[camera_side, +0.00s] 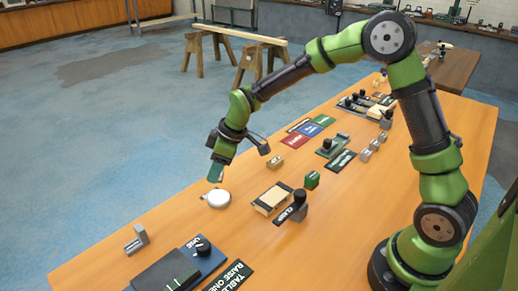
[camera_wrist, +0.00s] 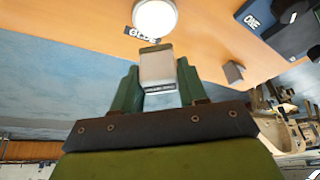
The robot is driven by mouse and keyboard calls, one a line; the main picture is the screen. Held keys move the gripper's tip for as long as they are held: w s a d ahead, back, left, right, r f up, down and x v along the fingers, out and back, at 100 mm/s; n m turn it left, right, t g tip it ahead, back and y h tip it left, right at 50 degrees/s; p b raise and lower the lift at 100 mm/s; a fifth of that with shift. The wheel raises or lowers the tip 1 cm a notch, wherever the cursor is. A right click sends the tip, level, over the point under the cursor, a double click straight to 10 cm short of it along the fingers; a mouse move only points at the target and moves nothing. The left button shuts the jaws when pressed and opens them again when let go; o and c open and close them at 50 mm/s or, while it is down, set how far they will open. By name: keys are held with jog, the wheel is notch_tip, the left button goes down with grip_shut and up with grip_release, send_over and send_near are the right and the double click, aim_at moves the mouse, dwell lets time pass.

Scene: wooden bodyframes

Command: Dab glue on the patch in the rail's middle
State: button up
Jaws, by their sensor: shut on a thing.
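My gripper (camera_wrist: 159,85) is shut on a small pale block-shaped tool (camera_wrist: 157,64), held between its green fingers. In the side view my gripper (camera_side: 217,171) is just above the white round glue dish (camera_side: 217,198), pointing down. The dish also shows in the wrist view (camera_wrist: 155,17), with a partly covered GLUE label. Whether the tool touches the dish cannot be told. A pale wooden piece (camera_side: 272,199), which looks like the rail, lies on the table to the right of the dish. I cannot make out a patch on it.
A black-knobbed clamp (camera_side: 297,207) stands close to the wooden piece's right. A blue unit with a black knob (camera_side: 203,249) is at the front. Bare orange table surrounds the dish.

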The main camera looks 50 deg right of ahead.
aim_at(219, 197)
jog(key=shift+w+a+r+n, duration=0.15)
jog(key=shift+a+r+n, duration=0.05)
jog(key=shift+r+n, duration=0.2)
jog(key=shift+f, duration=3.1)
jog(key=shift+f, duration=0.6)
jog(key=shift+r, duration=0.15)
jog(key=shift+r, duration=3.45)
